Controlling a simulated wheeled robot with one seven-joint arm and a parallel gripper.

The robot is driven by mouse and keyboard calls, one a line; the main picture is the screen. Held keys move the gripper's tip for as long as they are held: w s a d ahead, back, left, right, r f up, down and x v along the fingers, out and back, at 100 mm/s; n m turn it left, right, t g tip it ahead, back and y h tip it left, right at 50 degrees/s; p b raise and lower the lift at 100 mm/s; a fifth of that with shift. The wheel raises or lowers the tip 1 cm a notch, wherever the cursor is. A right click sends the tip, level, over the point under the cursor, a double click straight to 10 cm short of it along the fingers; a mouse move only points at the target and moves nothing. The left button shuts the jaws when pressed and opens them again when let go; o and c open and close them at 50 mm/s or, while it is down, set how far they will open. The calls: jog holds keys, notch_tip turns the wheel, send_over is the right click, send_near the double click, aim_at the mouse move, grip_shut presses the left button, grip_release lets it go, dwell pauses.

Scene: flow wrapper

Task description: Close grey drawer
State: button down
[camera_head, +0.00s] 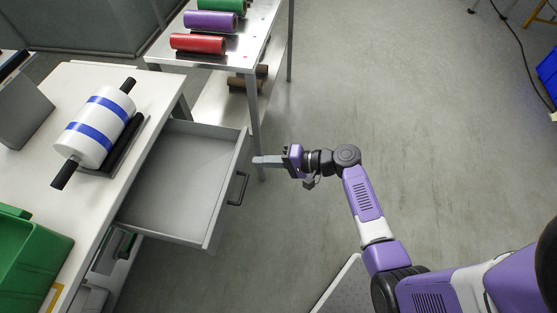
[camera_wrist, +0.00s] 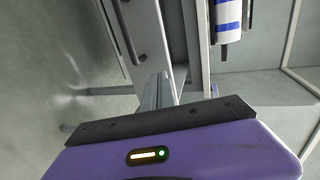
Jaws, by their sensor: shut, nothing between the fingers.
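The grey drawer (camera_head: 182,181) is pulled out from under the white table in the head view. It looks empty, and its front faces right with a dark handle (camera_head: 238,188). My gripper (camera_head: 255,161) is shut and empty, its fingers pointing left at the far part of the drawer front, above the handle in the picture. I cannot tell whether the fingertips touch the front. In the wrist view the shut fingers (camera_wrist: 156,92) are beside the drawer front (camera_wrist: 150,30), with the dark handle (camera_wrist: 131,32) to their left.
The white table (camera_head: 90,85) carries a white roll with blue bands (camera_head: 98,125) and a green bin (camera_head: 30,260). A second table (camera_head: 240,45) behind holds red, purple and green rolls. The floor to the right of the drawer is open around my arm.

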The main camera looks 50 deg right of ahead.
aim_at(238, 160)
jog(key=shift+w+a+f, duration=0.1)
jog(key=shift+w+a, duration=0.3)
jog(key=shift+w, duration=0.25)
jog(key=shift+w+a+r, duration=0.1)
jog(key=shift+w+a, duration=0.25)
jog(key=shift+w, duration=0.3)
jog(key=shift+w+a+f, duration=0.1)
jog(key=shift+w+a, duration=0.3)
jog(key=shift+w, duration=0.25)
jog(key=w+a+b, duration=0.3)
jog(key=w+a, duration=0.1)
jog(key=w, duration=0.3)
jog(key=w+a+b, duration=0.3)
jog(key=w+a, duration=0.1)
jog(key=w, duration=0.4)
jog(key=w+a+b, duration=0.3)
jog(key=w+a, duration=0.2)
jog(key=w, duration=0.2)
jog(key=shift+w, duration=0.2)
jog(key=shift+w+a+b, duration=0.1)
jog(key=shift+w+b, duration=0.1)
jog(key=shift+b, duration=0.1)
jog(key=shift+r, duration=0.2)
